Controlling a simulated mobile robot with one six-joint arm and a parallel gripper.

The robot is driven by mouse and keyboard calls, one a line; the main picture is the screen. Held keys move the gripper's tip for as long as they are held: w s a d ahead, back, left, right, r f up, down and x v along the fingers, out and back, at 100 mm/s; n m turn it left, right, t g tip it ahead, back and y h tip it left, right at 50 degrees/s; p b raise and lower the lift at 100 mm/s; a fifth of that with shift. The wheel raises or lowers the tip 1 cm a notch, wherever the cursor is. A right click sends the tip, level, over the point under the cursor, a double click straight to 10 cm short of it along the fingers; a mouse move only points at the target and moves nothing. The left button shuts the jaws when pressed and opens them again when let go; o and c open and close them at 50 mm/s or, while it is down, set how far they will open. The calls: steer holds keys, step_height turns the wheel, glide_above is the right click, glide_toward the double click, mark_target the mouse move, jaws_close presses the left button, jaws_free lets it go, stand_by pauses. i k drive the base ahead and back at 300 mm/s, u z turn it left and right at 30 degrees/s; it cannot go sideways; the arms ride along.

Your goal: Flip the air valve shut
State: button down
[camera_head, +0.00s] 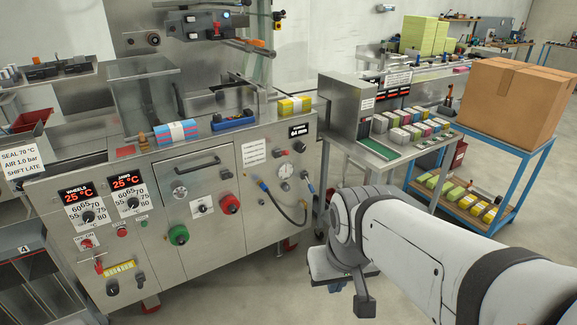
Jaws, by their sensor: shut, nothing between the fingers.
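The wrapping machine's steel front (215,215) fills the left and middle of the head view. At its right end are a round pressure gauge (285,170) and a dark hose (290,215) looping between fittings. A small blue-tipped fitting (307,187) sits right of the gauge; it may be the air valve, but its lever position is too small to tell. My gripper (364,306) is at the lower middle, in front of and to the right of the machine, apart from it. It is shut and empty, with its fingertips pointing down and only partly clear.
Green (178,235) and red (230,204) knobs stick out left of the hose. A steel side table (390,160) with small packs stands right of the machine. A blue-framed cart (500,150) carries a cardboard box (512,98). Floor before the machine is clear.

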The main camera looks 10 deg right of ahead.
mark_target(310, 186)
steer(key=i, duration=0.85)
steer(key=u, duration=0.05)
